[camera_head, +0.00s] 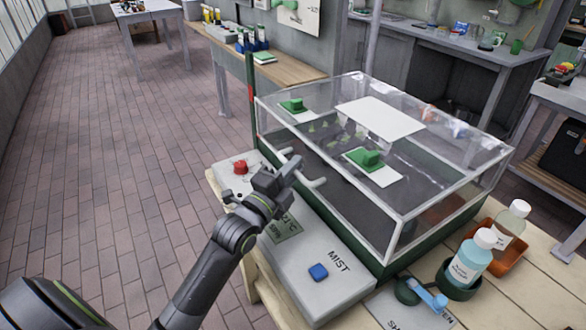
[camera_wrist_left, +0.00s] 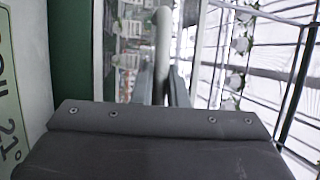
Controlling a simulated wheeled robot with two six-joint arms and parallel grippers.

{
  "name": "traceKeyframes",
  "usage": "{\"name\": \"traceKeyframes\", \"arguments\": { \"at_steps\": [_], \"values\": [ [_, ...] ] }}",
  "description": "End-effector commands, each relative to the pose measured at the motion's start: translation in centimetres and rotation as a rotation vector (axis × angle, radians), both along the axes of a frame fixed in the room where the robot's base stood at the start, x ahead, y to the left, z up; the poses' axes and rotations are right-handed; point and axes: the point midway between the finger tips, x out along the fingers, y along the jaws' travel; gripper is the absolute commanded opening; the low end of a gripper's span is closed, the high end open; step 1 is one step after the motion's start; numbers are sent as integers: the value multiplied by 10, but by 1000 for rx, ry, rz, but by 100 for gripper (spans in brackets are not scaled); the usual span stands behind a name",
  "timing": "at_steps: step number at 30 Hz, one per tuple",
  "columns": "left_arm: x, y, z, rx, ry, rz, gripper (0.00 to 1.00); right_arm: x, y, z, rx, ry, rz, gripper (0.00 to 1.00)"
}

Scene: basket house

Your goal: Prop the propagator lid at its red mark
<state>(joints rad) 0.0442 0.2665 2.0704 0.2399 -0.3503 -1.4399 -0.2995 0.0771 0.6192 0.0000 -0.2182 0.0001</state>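The propagator has a clear box lid (camera_head: 448,180) with pale edges on a dark green base (camera_head: 392,265). The lid sits down on the base. A pale bar handle (camera_head: 317,183) is on its front side. My left gripper (camera_head: 291,166) is at this handle. In the left wrist view the handle (camera_wrist_left: 162,35) runs between the two fingers (camera_wrist_left: 160,85), which look closed against it. An upright strip, green above with a red part (camera_head: 252,122) below, stands at the propagator's left corner. My right gripper is not in view.
A grey control panel (camera_head: 325,285) with a red knob (camera_head: 240,167), a blue button (camera_head: 318,272) and "MIST" lettering lies before the propagator. Bottles (camera_head: 472,258) and an orange tray (camera_head: 505,262) stand at its right. The brick floor is clear at left.

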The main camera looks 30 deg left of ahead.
Motion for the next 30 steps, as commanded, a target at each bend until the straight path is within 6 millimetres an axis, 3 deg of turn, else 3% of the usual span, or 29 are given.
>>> {"name": "traceKeyframes", "arguments": {
  "at_steps": [7, 11, 30],
  "values": [
    [0, 0, 0, 0, 1, 0, 0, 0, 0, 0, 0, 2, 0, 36],
    [1, -1, 10, 0, -1, 0, 0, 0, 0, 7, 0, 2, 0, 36],
    [36, -22, 131, -2, -3, -1, 0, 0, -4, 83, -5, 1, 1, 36]
  ]
}}
